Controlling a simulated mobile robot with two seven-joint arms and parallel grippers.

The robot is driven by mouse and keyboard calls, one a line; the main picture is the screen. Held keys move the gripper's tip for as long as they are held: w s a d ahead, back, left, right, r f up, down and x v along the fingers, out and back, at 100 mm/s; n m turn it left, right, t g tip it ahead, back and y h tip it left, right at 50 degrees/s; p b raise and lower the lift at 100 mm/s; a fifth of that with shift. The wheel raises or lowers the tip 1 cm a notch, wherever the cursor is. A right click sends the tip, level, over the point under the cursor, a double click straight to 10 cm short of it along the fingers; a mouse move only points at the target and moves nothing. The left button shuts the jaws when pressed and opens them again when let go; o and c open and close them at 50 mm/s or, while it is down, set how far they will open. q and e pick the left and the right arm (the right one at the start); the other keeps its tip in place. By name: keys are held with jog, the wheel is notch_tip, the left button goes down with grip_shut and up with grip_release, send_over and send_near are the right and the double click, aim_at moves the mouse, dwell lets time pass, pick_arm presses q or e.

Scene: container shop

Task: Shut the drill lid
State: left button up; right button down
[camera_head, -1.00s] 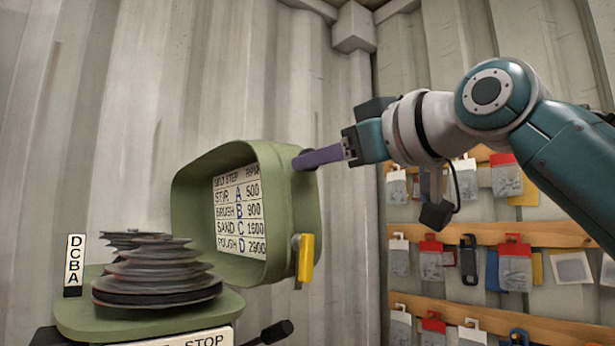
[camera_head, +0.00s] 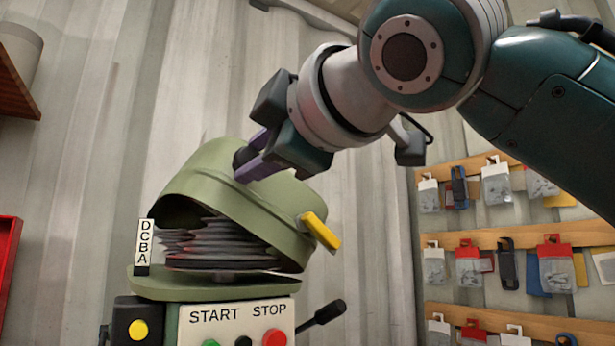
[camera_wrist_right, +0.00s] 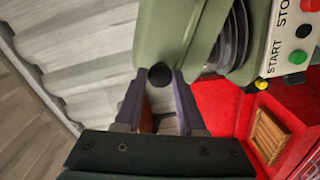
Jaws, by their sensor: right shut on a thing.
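The green drill lid (camera_head: 245,205) is tilted over the stepped pulley stack (camera_head: 215,246), with a gap still open at its front left. A yellow latch (camera_head: 320,231) is on its right side. The drill's green top plate (camera_head: 195,284) lies under the pulleys. My right gripper (camera_head: 247,166) has its purple fingers shut on the dark knob of the lid. In the right wrist view the fingers close around the black knob (camera_wrist_right: 160,76) beside the green lid (camera_wrist_right: 170,30). My left gripper is not in view.
The START and STOP panel (camera_head: 237,322) is below the lid, with a black lever (camera_head: 322,316) at its right. Hanging goods on wooden rails (camera_head: 510,240) fill the right wall. A red object (camera_head: 8,262) stands at the left edge.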

jog(key=s+a+f+n+b, duration=0.3)
jog(key=f+n, duration=0.3)
jog(key=f, duration=0.2)
jog(key=shift+a+b, duration=0.55)
jog(key=shift+b, duration=0.25)
jog(key=shift+f, duration=0.1)
jog(key=c, duration=0.5)
grip_release()
jog(key=v, duration=1)
jog(key=shift+a, duration=0.1)
